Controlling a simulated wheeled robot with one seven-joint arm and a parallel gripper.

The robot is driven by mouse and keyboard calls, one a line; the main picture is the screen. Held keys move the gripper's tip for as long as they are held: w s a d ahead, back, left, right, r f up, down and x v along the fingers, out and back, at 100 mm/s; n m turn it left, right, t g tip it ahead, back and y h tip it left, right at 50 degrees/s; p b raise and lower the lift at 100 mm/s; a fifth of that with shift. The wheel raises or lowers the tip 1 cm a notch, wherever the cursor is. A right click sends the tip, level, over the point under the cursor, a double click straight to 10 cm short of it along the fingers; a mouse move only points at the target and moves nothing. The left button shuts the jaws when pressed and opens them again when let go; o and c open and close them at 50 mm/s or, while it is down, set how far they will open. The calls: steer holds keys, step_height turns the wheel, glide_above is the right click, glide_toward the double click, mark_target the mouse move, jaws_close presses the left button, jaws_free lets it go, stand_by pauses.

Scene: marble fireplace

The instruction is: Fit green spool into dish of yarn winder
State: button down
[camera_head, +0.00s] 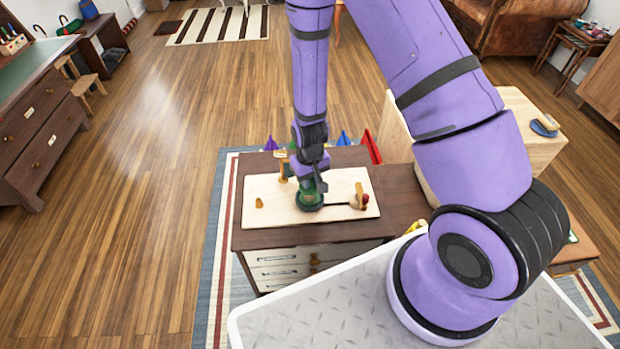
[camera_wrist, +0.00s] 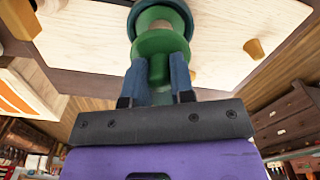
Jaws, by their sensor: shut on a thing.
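The yarn winder's pale wooden board (camera_head: 262,188) lies on a dark cabinet. Its dark green dish (camera_head: 309,206) sits near the board's middle and also shows at the top of the wrist view (camera_wrist: 160,8). My gripper (camera_head: 312,186) points down over the dish. In the wrist view my gripper (camera_wrist: 159,68) is shut on the green spool (camera_wrist: 160,43), with one finger on each side. The spool is in line with the dish and very close to it or touching. Whether its far end is inside the dish is hidden.
A small wooden peg (camera_head: 260,203) stands on the board left of the dish. A dark rod leads right to a reddish-brown knob (camera_head: 360,198). An orange-brown post (camera_head: 284,170) stands behind. Purple, blue and red pointed pieces (camera_head: 344,139) stand behind the board.

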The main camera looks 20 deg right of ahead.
steer(key=c, duration=1)
jaws_free()
steer(key=s+d+r+t, duration=0.1)
steer(key=s+d+r, duration=0.15)
steer(key=r, duration=1.45)
steer(key=s+d+r+t, duration=0.1)
steer(key=s+r+t, duration=0.15)
steer(key=r, duration=1.55)
steer(key=shift+m+t, duration=0.5)
steer(key=shift+t, duration=0.35)
steer(key=shift+s+d+r, duration=0.55)
steer(key=shift+s+r, duration=1.6)
steer(key=shift+s, duration=0.5)
steer(key=shift+s+d+r, duration=0.6)
steer(key=shift+s+r, duration=1.5)
steer(key=shift+s, duration=0.6)
steer(key=shift+s+d+r, duration=0.55)
steer(key=shift+s+r, duration=1.6)
steer(key=shift+s, duration=0.5)
